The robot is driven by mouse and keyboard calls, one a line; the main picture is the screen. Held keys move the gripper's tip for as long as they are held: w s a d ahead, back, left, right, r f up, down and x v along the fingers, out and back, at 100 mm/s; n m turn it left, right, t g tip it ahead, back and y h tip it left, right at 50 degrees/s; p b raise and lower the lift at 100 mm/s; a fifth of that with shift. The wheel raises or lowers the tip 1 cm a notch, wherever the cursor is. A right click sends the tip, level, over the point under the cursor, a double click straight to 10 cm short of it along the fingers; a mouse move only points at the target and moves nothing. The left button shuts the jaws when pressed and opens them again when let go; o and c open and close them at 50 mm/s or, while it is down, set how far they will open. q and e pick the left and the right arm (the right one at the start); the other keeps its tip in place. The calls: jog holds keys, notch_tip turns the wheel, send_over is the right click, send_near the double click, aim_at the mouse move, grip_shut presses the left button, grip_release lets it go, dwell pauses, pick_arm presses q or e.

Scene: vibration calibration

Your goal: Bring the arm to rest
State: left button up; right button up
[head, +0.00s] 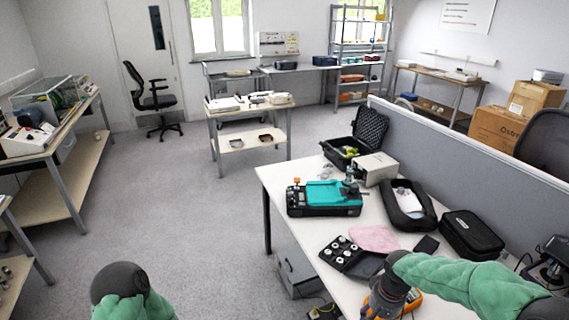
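My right arm (470,283) comes in from the right in a green sleeve and reaches over the front of the white table (285,180). Its dark and orange end (388,293) points down beside an orange-edged device and runs to the bottom edge of the picture. I cannot make out its fingertips or whether they hold anything. My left arm (120,285) shows only as a dark rounded joint and green sleeve at the bottom left, over the floor. My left gripper is out of view.
The table holds a teal and black instrument (325,197), a black tray of round parts (345,252), a pink cloth (374,238), an open black case (407,205) and a closed black case (471,233). A grey partition (470,165) runs behind. The floor (160,220) at left centre is clear.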

jog(key=s+a+f+n+y, duration=0.1)
jog(key=s+a+f, duration=0.2)
jog(key=a+f, duration=0.3)
jog(key=s+a+f+y, duration=0.2)
jog(key=a+f, duration=0.2)
jog(key=f, duration=0.5)
jog(key=s+a+f, duration=0.5)
jog(key=s+f, duration=0.4)
jog(key=s, duration=0.3)
jog(key=shift+a, duration=0.2)
jog(key=shift+c, duration=1.4)
jog(key=shift+d, duration=0.1)
jog(key=shift+c, duration=0.5)
